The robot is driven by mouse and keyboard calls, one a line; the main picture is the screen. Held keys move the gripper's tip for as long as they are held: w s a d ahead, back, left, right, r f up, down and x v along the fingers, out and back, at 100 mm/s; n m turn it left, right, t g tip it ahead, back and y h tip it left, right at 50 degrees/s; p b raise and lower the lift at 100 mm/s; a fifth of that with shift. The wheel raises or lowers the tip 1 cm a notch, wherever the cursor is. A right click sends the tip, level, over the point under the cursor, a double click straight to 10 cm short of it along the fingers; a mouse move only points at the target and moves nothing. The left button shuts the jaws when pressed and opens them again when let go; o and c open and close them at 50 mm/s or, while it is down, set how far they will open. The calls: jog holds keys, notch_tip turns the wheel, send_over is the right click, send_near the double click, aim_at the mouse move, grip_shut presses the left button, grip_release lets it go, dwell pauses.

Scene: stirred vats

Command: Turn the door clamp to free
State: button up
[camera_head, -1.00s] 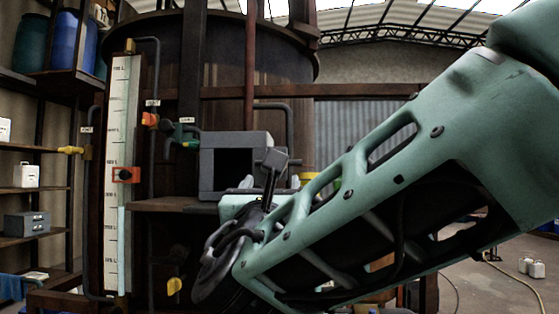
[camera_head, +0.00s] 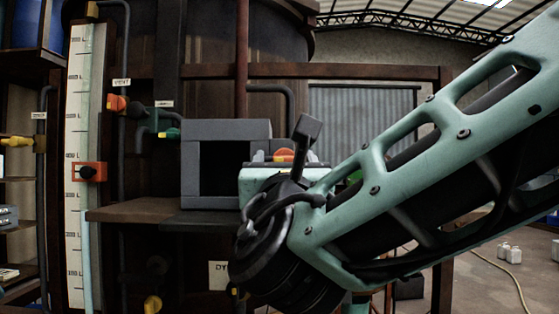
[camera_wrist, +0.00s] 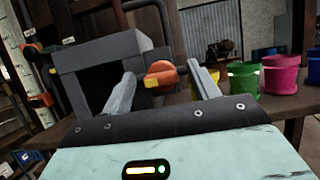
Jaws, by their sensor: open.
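An orange knob (camera_wrist: 160,73) with a yellow mark on its left edge shows in the wrist view, beside the opening of a grey box (camera_wrist: 100,70); I take it for the door clamp. My gripper (camera_wrist: 160,68) is open, one finger on each side of the knob in this view; I cannot tell whether either touches it. In the head view the grey box (camera_head: 226,130) stands on a shelf with its dark opening facing me. An orange part (camera_head: 284,155) shows just above my gripper there, and my wrist hides much around it.
A level gauge (camera_head: 85,150) with an orange slider (camera_head: 90,172) stands left. Orange (camera_head: 117,103) and green (camera_head: 170,134) valve handles sit left of the box. The floor at right is mostly open.

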jog(key=c, duration=1)
jog(key=shift+f+m+b, duration=0.2)
jog(key=shift+m+b, duration=0.2)
jog(key=shift+b, duration=0.2)
jog(key=shift+a+r+m+g+h+b, duration=0.1)
jog(key=shift+m+g+h+b, duration=1)
jog(key=shift+m+b, duration=2.15)
jog(key=shift+r+m+g+h+b, duration=0.1)
jog(key=shift+m+g+h+b, duration=0.95)
jog(key=shift+m+b, duration=2.2)
jog(key=shift+a+m+g+h+b, duration=0.1)
jog(key=shift+m+g+h+b, duration=1.5)
jog(key=shift+m, duration=2.8)
jog(key=shift+t+y+b, duration=0.5)
jog(key=shift+t+y, duration=0.05)
jog(key=shift+t, duration=0.1)
